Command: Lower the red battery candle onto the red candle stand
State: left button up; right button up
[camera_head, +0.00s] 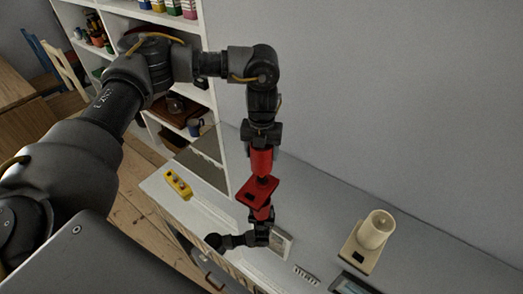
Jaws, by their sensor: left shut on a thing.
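My left gripper (262,138) points down and is shut on the red battery candle (262,161), a red cylinder. The red candle stand (254,192), a square red plate with a dark patch, shows directly below the candle in the picture. The candle's lower end meets the plate in this view; whether they touch cannot be told. Another red piece (263,213) shows below the plate, against a dark jointed part (262,231), which looks like my right gripper. Its jaws are not clear.
A pale counter (330,205) runs along the grey wall. On it, a cream candle (376,228) stands on a cream stand (358,256) at right. A yellow block (178,184) lies at left. A white shelf unit (206,98) stands behind my left arm.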

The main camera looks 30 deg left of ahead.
dwell(0.5)
pick_arm(q)
jog(key=shift+f, duration=0.1)
jog(key=shift+f+b, duration=1.35)
jog(key=shift+f, duration=1.05)
jog(key=shift+f+b, duration=0.6)
jog(key=shift+f, duration=0.8)
jog(key=o, duration=1.2)
jog(key=shift+c, duration=0.2)
